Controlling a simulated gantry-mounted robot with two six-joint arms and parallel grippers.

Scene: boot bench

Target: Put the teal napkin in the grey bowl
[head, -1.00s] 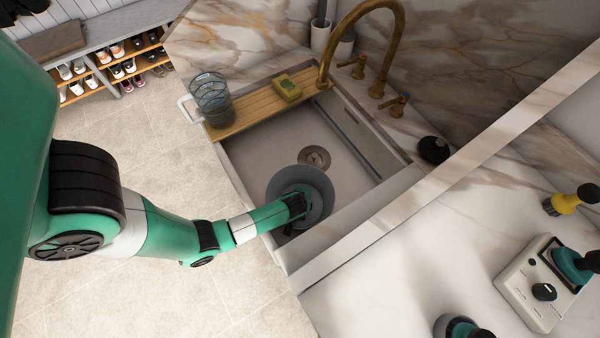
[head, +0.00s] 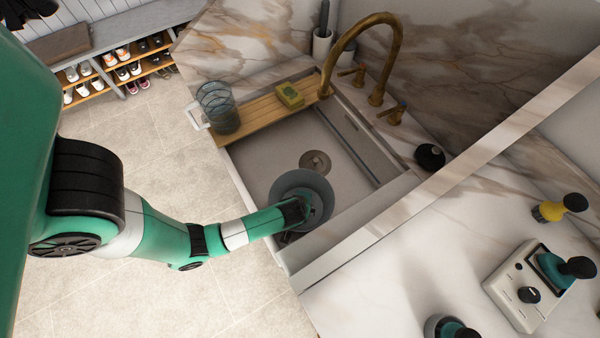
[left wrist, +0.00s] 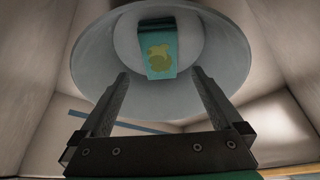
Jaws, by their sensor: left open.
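The grey bowl (head: 322,190) sits in the sink (head: 270,155), beside the drain; it also shows in the left wrist view (left wrist: 98,45). The teal napkin (left wrist: 160,62), with a yellow-green pattern, lies inside the bowl in the left wrist view. In the head view I cannot make out the napkin. My left gripper (head: 298,212) is over the near part of the bowl. Its two fingers (left wrist: 160,74) are spread apart, with no object visibly held between them. Whether the fingertips touch the bowl or napkin I cannot tell. My right gripper is not in view.
A wooden board (head: 262,115) spans the sink's far end, with a glass (head: 218,105) and a sponge (head: 290,95) on it. A brass faucet (head: 375,22) arches behind. Brushes and a device (head: 525,290) stand on the right counter.

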